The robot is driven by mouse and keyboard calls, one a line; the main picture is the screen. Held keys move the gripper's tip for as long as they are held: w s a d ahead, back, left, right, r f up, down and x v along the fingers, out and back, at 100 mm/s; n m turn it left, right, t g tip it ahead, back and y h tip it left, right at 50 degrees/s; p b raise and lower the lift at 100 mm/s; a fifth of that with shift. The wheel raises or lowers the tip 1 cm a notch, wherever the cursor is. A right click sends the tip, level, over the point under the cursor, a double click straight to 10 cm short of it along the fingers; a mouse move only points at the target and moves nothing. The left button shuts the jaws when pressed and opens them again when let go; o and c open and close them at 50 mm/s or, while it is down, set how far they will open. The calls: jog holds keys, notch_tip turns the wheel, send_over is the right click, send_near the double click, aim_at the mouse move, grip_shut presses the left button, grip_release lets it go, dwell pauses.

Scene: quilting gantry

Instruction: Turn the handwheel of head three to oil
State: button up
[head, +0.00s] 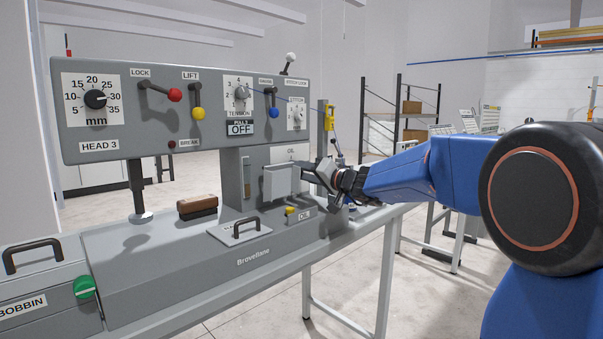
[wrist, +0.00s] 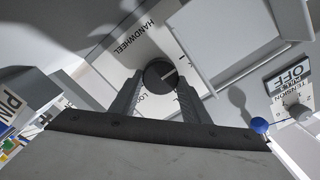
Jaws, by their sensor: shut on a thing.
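The handwheel (wrist: 160,74) is a dark round knob with a white pointer line, on a white plate (wrist: 110,52) marked HANDWHEEL. In the wrist view my gripper (wrist: 160,88) has one finger on each side of the knob and is shut on it. The white line points to the upper right of that picture. Lettering below the knob is partly hidden by the fingers. In the head view my gripper (head: 308,176) is at the right side of the head three column, just below the word OIL (head: 291,151). The handwheel is hidden there.
An open grey cover (head: 281,182) stands beside my gripper. The HEAD 3 panel (head: 185,145) with its LOCK, LIFT and TENSION controls is above left. A brush (head: 198,205) and a handled plate (head: 238,231) lie on the machine bed (head: 200,275).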

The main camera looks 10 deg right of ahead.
jog(key=shift+m, duration=0.3)
jog(key=m, duration=0.3)
jog(key=shift+f+m, duration=0.15)
jog(key=shift+m, duration=0.15)
jog(key=m, duration=0.4)
jog(key=shift+d+f+m, duration=0.1)
jog(key=shift+m, duration=0.2)
jog(key=m, duration=0.4)
jog(key=shift+f+m, duration=0.15)
jog(key=shift+m, duration=0.15)
jog(key=shift+f+m, duration=0.1)
jog(key=shift+m, duration=2.1)
jog(key=o, duration=1)
jog(key=shift+o, duration=0.2)
